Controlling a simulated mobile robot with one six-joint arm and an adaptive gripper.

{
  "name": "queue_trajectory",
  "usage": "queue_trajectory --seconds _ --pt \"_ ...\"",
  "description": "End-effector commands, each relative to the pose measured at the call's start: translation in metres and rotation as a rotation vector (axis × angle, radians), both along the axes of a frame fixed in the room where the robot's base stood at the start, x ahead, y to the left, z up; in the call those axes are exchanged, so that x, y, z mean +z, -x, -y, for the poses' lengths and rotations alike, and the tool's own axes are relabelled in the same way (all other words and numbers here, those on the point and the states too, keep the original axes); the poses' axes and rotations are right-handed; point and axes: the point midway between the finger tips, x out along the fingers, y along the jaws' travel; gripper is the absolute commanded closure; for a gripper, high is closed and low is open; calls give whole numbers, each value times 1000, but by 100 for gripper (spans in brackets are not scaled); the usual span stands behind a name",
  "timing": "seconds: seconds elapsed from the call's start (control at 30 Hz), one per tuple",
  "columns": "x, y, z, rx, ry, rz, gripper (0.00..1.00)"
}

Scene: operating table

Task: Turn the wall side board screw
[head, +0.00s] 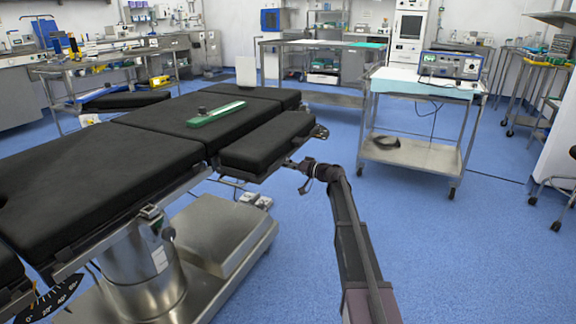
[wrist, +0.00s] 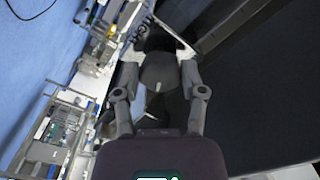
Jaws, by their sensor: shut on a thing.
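The side board (head: 268,142), a black padded section, sticks out from the near right side of the operating table (head: 140,135). My gripper (head: 298,164) is at the metal fittings by its near right edge. In the wrist view my gripper (wrist: 160,70) has a finger on each side of a dark grey rounded knob, the screw (wrist: 158,76), and is shut on it. The screw has a small light mark. In the head view I cannot make the screw out behind my gripper. Black padding (wrist: 250,90) fills the right of the wrist view.
A green board (head: 215,113) with a small dark knob lies on the table padding. A steel trolley (head: 415,155) with an electronic device (head: 450,66) stands to the right. Blue floor (head: 480,250) is clear at the lower right. Benches stand behind.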

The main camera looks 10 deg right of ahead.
Motion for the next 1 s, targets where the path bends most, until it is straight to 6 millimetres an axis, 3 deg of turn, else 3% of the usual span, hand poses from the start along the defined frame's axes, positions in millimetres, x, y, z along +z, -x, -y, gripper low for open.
queue_trajectory --seconds 1.0 --pt "-1 -5 -1 0 545 754 94"
